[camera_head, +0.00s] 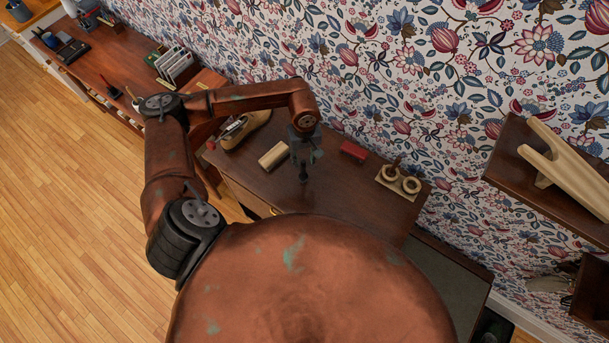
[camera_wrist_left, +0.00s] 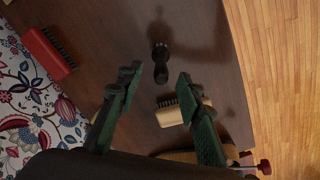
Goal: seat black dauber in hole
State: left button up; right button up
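The black dauber (camera_head: 303,174) stands on the dark desk, below my left gripper (camera_head: 305,154). In the left wrist view the dauber (camera_wrist_left: 160,62) shows as a dark knobbed shape. It lies ahead of and between the open fingertips of my left gripper (camera_wrist_left: 156,80), with no visible contact. A pale wooden holder (camera_head: 383,182) with two round rings lies at the right of the desk. A brown handle (camera_head: 397,161) rises at its left ring; the right ring (camera_head: 411,185) looks empty. My right gripper is not in view.
A red brush (camera_head: 353,151) and a pale wooden brush (camera_head: 272,155) lie on the desk (camera_head: 345,190); both also show in the left wrist view (camera_wrist_left: 48,52) (camera_wrist_left: 175,112). A shoe (camera_head: 246,128) is at the left. A wall shelf (camera_head: 535,185) juts out at the right.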

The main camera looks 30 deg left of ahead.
aim_at(303, 170)
pick_arm(q)
jog(key=shift+f, duration=0.55)
jog(key=shift+s+f, duration=0.1)
jog(key=shift+f, duration=0.45)
notch_tip(303, 170, down, 6)
jog(key=p, duration=0.2)
jog(key=shift+a+p, duration=0.1)
jog(key=shift+p, duration=0.3)
jog(key=shift+f, duration=0.35)
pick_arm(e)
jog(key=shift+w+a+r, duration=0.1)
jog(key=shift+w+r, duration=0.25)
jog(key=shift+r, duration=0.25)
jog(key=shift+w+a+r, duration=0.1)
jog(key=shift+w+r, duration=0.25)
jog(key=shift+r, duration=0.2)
pick_arm(q)
jog(key=shift+c, duration=0.2)
grip_shut()
